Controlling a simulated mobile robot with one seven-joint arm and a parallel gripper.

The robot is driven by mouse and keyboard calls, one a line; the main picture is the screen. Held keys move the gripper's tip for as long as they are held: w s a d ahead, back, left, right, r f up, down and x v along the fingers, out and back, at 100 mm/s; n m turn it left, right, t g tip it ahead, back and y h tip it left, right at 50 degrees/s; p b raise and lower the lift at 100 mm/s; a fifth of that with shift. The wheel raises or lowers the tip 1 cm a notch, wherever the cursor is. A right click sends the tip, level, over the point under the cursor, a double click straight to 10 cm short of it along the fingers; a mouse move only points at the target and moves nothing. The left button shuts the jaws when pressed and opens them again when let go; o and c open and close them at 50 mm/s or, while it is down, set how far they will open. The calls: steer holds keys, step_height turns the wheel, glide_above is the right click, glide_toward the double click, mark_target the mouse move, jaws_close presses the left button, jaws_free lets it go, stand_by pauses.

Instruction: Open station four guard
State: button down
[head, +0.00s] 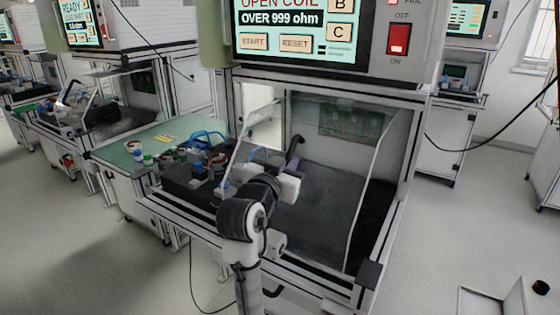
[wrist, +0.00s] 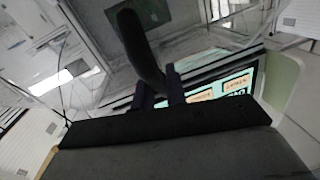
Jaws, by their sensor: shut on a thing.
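The station before me has a clear guard (head: 362,215) with thin pale edges, sloping across the front of its test bay. I cannot tell how far the guard stands from closed. A black curved handle (head: 294,148) shows near the middle of the bay in the head view. My gripper (head: 290,172) is at this handle, with its white body just below. In the wrist view the dark handle (wrist: 140,45) runs down between the two fingers of my gripper (wrist: 158,92), which are shut on it. No station number is readable.
Above the bay, a screen (head: 300,32) reads open coil, over 999 ohm, beside a red switch (head: 399,39). A green-topped table (head: 130,150) with small parts stands left. The dark bay floor (head: 325,200) looks clear. Other stations stand behind.

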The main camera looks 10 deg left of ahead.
steer(key=shift+s+d, duration=0.2)
steer(key=shift+d, duration=0.35)
steer(key=shift+s+d, duration=0.2)
steer(key=shift+d, duration=0.3)
steer(key=c, duration=1.7)
jaws_free()
steer(key=s+a+b, duration=0.1)
steer(key=s, duration=0.3)
steer(key=s+a+b, duration=0.1)
steer(key=s+b, duration=0.1)
steer(key=s, duration=0.3)
steer(key=s+b, duration=0.1)
steer(key=s, duration=0.3)
steer(key=shift+s+a+b, duration=0.3)
steer(key=shift+a+b, duration=0.1)
